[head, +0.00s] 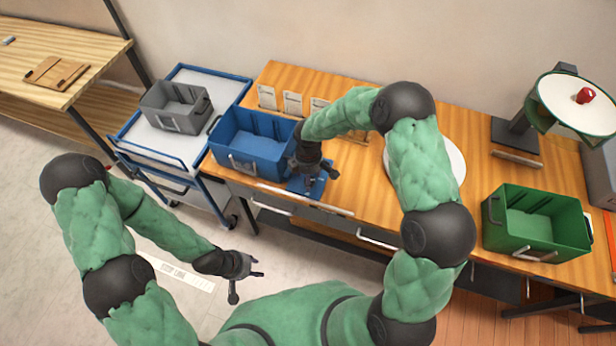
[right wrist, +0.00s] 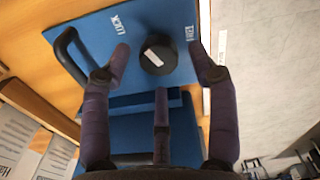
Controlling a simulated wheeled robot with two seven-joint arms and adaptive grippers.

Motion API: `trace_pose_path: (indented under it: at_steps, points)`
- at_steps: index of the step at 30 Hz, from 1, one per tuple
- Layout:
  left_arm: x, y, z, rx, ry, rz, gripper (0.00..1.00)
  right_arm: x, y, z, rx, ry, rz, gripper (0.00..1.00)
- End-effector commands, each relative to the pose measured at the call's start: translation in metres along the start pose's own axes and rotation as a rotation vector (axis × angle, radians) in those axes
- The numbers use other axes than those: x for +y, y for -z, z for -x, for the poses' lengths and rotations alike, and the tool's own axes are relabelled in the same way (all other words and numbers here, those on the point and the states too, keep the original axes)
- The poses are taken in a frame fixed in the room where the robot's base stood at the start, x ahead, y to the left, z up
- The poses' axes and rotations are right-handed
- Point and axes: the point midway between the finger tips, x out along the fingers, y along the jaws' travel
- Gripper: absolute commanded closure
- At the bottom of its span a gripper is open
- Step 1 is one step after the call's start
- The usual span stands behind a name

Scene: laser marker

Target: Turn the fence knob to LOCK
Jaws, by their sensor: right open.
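The fence knob (right wrist: 165,44) is a round black knob with a white mark on its top. It sits on a blue plate (right wrist: 150,16) with the word LOCK (right wrist: 118,25) printed left of it and a small white label (right wrist: 191,33) right of it, too small to read surely. My right gripper (right wrist: 159,56) is open, with fingers on both sides of the knob and a third finger below it; contact cannot be told. In the head view my right gripper (head: 310,165) hangs over the blue plate and hides the knob. My left gripper (head: 246,275) is open and empty above the floor.
A blue bin (head: 250,146) stands left of the plate on the wooden bench (head: 350,168). A grey bin (head: 176,106) is on the trolley at left. A green bin (head: 537,222), a white disc (head: 455,165) and a lamp-like stand with a red knob (head: 585,95) are to the right.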

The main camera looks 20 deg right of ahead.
Motion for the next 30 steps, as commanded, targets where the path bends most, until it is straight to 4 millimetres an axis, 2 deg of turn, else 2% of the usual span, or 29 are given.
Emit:
trace_pose_path:
  at_steps: [9,15,21,30]
  points:
    - [0.000,0.000,0.000,0.000,0.000,0.000,0.60,0.001,0.002,0.062,0.003,-0.006,-0.001,0.40]
    - [0.000,0.000,0.000,0.000,0.000,0.000,0.60,0.001,0.002,0.093,0.002,-0.005,0.000,0.40]
    - [0.000,0.000,0.000,0.000,0.000,0.000,0.60,0.001,0.002,0.108,0.002,-0.002,0.001,0.40]
    - [0.000,0.000,0.000,0.000,0.000,0.000,0.60,0.001,0.002,0.110,0.002,-0.002,0.000,0.40]
